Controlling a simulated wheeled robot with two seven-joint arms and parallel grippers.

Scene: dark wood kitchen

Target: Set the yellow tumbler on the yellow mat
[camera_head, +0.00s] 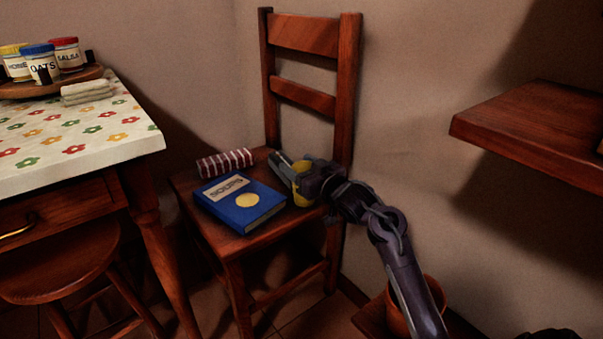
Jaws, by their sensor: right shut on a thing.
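The yellow tumbler (302,199) is on or just above the seat of a wooden chair (239,243), beside a blue book; I cannot tell whether it touches the seat. My right gripper (297,173) is shut on the tumbler and hides part of it. My right arm reaches in from the lower right. The yellow mat is not in view. My left gripper is not in view.
The blue book (222,193) and a red striped packet (225,163) lie on the seat. A table with a flowered cloth (130,142) stands left, with jars on a round tray (22,91) and a folded cloth (87,92). A wooden shelf (540,120) juts out at right.

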